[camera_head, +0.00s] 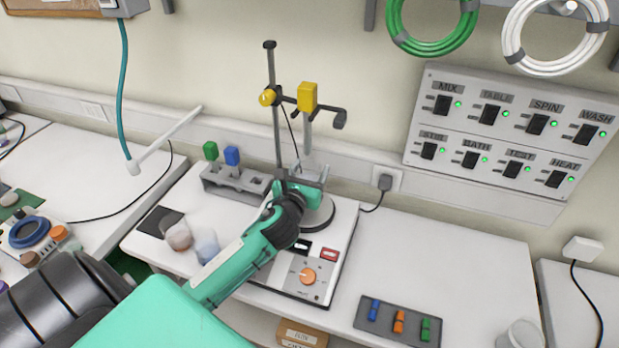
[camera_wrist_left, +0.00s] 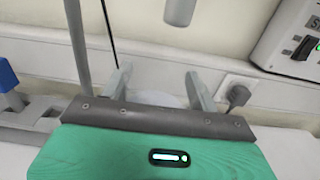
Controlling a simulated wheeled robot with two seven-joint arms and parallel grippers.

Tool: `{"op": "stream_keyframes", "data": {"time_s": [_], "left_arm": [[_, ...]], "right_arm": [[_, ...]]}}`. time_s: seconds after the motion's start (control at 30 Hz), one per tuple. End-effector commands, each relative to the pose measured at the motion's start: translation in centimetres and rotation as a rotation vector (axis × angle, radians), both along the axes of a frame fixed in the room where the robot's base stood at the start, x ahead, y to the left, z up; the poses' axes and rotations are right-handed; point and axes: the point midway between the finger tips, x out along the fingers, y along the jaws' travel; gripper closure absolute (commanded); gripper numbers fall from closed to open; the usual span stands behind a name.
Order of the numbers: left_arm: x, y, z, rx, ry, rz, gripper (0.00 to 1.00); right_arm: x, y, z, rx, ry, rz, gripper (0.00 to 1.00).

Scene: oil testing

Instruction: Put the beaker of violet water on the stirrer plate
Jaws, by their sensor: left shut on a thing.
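The stirrer plate (camera_head: 343,232) is a white unit with a dark round top, an orange knob and a stand behind it. My left gripper (camera_head: 308,176) is over its round top, reaching in from the front left. In the left wrist view its fingers (camera_wrist_left: 160,85) are apart, shut on a pale, clear rounded thing (camera_wrist_left: 158,98), apparently a beaker. Most of that beaker is hidden behind the gripper, and no violet water shows. I cannot tell whether it touches the plate. My right gripper is not in view.
A pinkish beaker (camera_head: 178,236) and a bluish beaker (camera_head: 206,246) stand left of the stirrer. A rack (camera_head: 222,185) with green and blue-topped pieces is behind. The stand's probe (camera_head: 307,135) hangs above my gripper. A clear beaker (camera_head: 520,335) stands front right.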

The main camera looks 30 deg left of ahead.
Motion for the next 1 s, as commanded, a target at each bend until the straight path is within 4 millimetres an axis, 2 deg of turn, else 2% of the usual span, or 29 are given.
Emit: {"op": "stream_keyframes", "data": {"time_s": [0.3, 0.77, 0.8, 0.87, 1.0], "left_arm": [[0.0, 0.0, -3.1, -0.003, 0.001, 0.001, 0.74], [0.0, 0.0, -3.9, 0.0, 0.0, 0.0, 0.74], [0.0, 0.0, -3.8, 0.0, 0.001, 0.0, 0.32], [0.0, 0.0, -3.8, 0.0, 0.001, 0.0, 0.2], [0.0, 0.0, -3.8, 0.0, 0.001, 0.0, 0.18]], "right_arm": [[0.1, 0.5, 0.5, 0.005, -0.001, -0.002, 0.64], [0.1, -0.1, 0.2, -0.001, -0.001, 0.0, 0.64], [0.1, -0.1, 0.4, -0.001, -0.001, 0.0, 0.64], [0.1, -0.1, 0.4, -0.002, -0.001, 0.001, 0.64], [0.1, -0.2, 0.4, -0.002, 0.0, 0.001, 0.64]]}}
